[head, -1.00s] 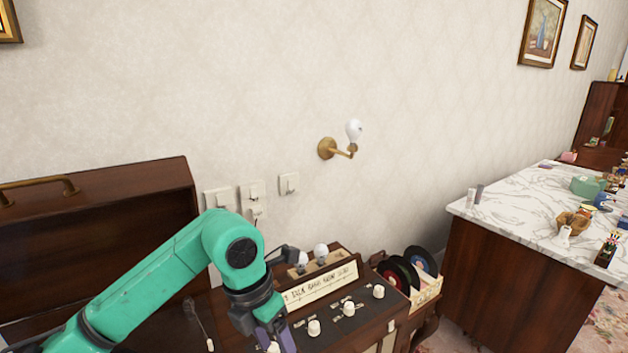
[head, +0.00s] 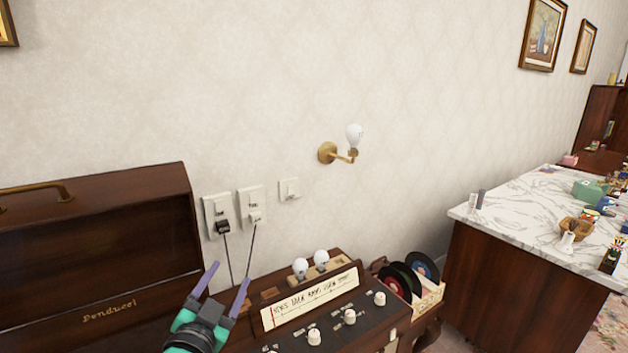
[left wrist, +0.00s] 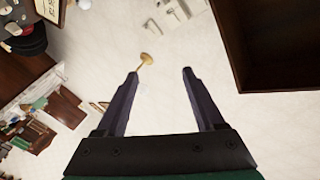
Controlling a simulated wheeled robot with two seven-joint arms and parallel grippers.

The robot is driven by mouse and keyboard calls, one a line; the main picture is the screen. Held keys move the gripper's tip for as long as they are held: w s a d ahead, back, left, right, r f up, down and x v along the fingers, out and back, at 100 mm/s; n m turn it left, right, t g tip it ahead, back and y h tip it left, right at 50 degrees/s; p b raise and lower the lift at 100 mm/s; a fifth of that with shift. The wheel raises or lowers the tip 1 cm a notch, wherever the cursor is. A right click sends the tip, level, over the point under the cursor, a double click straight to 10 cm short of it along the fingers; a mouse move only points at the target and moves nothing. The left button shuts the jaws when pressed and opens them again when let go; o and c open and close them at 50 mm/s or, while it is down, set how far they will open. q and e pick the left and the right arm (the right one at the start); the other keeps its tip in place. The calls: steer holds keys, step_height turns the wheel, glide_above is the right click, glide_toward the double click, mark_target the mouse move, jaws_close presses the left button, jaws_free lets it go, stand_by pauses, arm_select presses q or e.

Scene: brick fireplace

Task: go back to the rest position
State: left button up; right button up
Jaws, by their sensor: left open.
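My left gripper (head: 227,287) is at the bottom of the head view, to the left of the amplifier-like console (head: 310,325). Its two purple fingers point up toward the wall and stand apart, with nothing between them. In the left wrist view the same fingers (left wrist: 160,72) are spread and empty, with pale wall behind them. My right gripper does not show in either view.
A dark wooden case (head: 95,260) stands close on the left. Wall sockets with plugs (head: 222,226) and a lamp with a bulb (head: 354,136) are on the wall. Records (head: 424,264) sit right of the console, before a marble-topped counter (head: 520,205).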

arm_select(q)
steer(key=s+a+f+n+g+y, duration=0.1)
steer(key=s+a+f+n+g, duration=0.2)
steer(key=f, duration=0.6)
steer(key=s+a+f+n+g+y, duration=0.1)
steer(key=s+a+f+g, duration=0.2)
steer(key=s+f+g, duration=0.4)
steer(key=s+f+n+g, duration=0.1)
steer(key=s+f+g, duration=0.3)
steer(key=s+f, duration=0.7)
step_height(320, 180, down, 22)
steer(key=s+g, duration=0.2)
steer(key=s, duration=0.1)
steer(key=s+a+f+g, duration=0.1)
steer(key=s+a+f, duration=0.2)
steer(key=s+f, duration=1.2)
steer(key=shift+s+a+b, duration=0.15)
steer(key=shift+s+b, duration=0.25)
steer(key=shift+s, duration=0.55)
